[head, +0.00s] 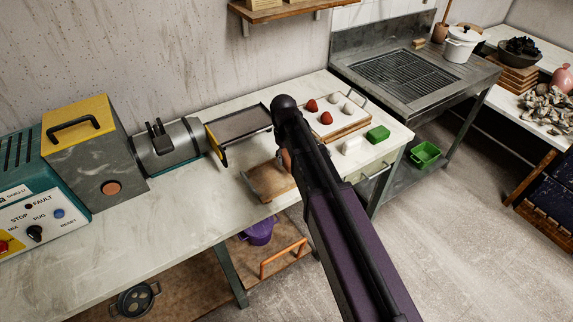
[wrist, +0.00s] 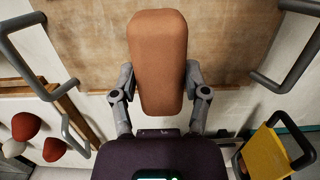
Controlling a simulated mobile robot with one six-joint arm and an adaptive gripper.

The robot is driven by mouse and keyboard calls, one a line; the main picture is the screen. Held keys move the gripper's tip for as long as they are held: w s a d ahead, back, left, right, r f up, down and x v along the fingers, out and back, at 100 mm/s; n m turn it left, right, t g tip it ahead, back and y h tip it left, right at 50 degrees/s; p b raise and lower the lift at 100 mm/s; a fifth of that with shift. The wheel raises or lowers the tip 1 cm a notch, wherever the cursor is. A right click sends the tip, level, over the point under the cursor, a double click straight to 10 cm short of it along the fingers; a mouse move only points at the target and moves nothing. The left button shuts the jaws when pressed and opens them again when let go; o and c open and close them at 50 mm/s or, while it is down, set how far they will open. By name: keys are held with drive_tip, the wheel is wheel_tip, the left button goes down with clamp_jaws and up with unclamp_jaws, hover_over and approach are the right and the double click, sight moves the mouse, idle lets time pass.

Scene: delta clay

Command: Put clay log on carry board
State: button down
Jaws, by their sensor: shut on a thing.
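The orange-brown clay log (wrist: 158,60) is held between the two fingers of my gripper (wrist: 159,78), one finger pressed on each side. In the wrist view the log lies over the wooden carry board (wrist: 80,42), which has a metal handle at each end. In the head view the carry board (head: 265,186) lies near the front edge of the table, partly hidden by my arm. A small part of the log (head: 286,160) shows beside my arm, over the board's right part. I cannot tell whether the log touches the board.
A second board (head: 345,127) with red and white lumps stands behind and right of my arm. A white block (head: 352,146) and a green block (head: 378,133) lie near it. The pug machine (head: 95,150) and its metal tray (head: 240,127) are to the left.

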sight(285, 153)
drive_tip(key=shift+f+b, duration=1.15)
drive_tip(key=shift+f, duration=0.3)
drive_tip(key=shift+f, duration=0.15)
drive_tip(key=shift+c, duration=0.4)
unclamp_jaws()
drive_tip(key=r+p, duration=0.8)
drive_tip(key=w+r+p, duration=0.1)
drive_tip(key=r+p, duration=0.3)
drive_tip(key=shift+a+r, duration=0.2)
drive_tip(key=shift+a, duration=0.2)
drive_tip(key=s+d+m, duration=0.3)
drive_tip(key=s+d, duration=0.4)
drive_tip(key=d, duration=0.3)
drive_tip(key=s+d+m+t, duration=0.1)
drive_tip(key=s+d+m, duration=0.2)
drive_tip(key=s+d, duration=0.4)
drive_tip(key=d, duration=0.3)
drive_tip(key=shift+s+m+y, duration=0.15)
drive_tip(key=shift+m+y, duration=0.15)
drive_tip(key=shift+m, duration=0.1)
drive_tip(key=shift+f, duration=0.1)
